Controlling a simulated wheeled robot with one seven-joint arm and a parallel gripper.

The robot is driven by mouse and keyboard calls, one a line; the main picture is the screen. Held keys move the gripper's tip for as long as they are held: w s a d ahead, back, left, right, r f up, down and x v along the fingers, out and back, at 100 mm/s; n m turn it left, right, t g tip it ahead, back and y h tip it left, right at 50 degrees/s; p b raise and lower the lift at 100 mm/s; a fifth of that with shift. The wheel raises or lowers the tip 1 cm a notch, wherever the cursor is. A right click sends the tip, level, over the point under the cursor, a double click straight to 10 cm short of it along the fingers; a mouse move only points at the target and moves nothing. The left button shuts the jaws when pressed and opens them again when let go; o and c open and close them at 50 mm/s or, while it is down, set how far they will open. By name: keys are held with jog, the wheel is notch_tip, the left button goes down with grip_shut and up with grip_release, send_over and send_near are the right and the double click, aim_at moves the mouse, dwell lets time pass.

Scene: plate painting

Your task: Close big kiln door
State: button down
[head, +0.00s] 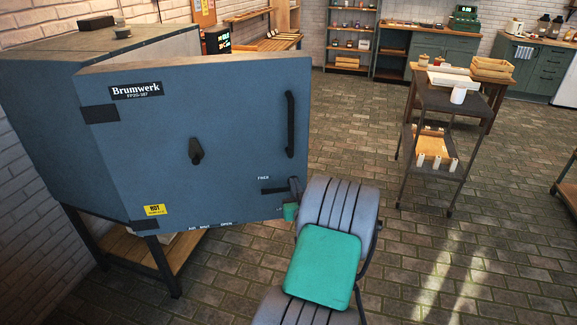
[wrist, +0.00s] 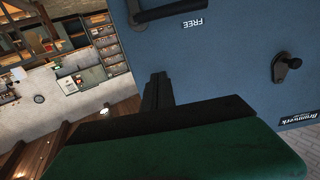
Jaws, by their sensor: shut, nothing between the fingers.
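The big kiln (head: 160,45) stands at the left in the head view. Its blue Brumwerk door (head: 225,130) stands open, swung out past the body's right side, with hinges on its left. The door carries a long vertical handle (head: 290,125), a round-based knob (head: 196,152) and a dark latch lever (head: 272,191) under the word FREE. In the wrist view the door (wrist: 235,60) fills the upper right, upside down. My gripper (wrist: 157,85) is shut and empty, its fingertips close to the door face near the lever (wrist: 170,12). Whether they touch it I cannot tell.
A dark cart (head: 448,98) with a white cup on top stands to the right, before a wooden table. Shelves and green cabinets (head: 455,50) line the far wall. The brick floor (head: 345,130) between door and cart is clear.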

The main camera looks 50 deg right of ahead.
aim_at(286, 161)
jog(key=p+x, duration=0.3)
jog(key=x, duration=0.7)
jog(key=shift+w+d+r+p, duration=0.1)
jog(key=shift+w+d+p, duration=0.05)
jog(key=shift+w+p, duration=0.2)
jog(key=shift+w+d, duration=0.1)
